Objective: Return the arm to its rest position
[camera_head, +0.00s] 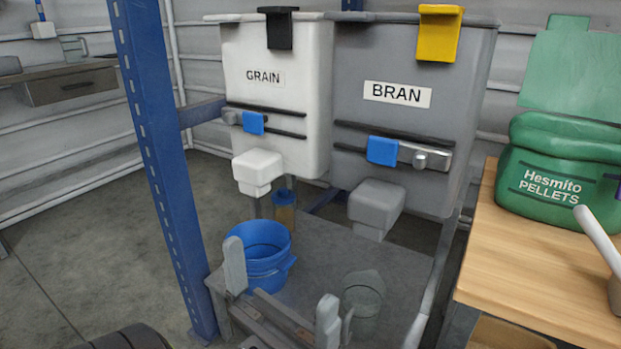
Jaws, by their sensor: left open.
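My left gripper (281,293) is at the bottom middle of the head view. Its two grey fingers stand wide apart with nothing between them. A blue bucket (264,262) stands on the low grey platform just behind the left finger, which overlaps its edge. A clear container (363,297) stands on the platform behind the right finger. I cannot tell from this view whether the fingers touch either one. My right gripper is not in view.
A white GRAIN hopper (275,105) and a grey BRAN hopper (405,130) hang above the platform (325,248). A blue post (165,160) rises left of them. A wooden bench (535,270) at right bears a green PELLETS bag (548,180).

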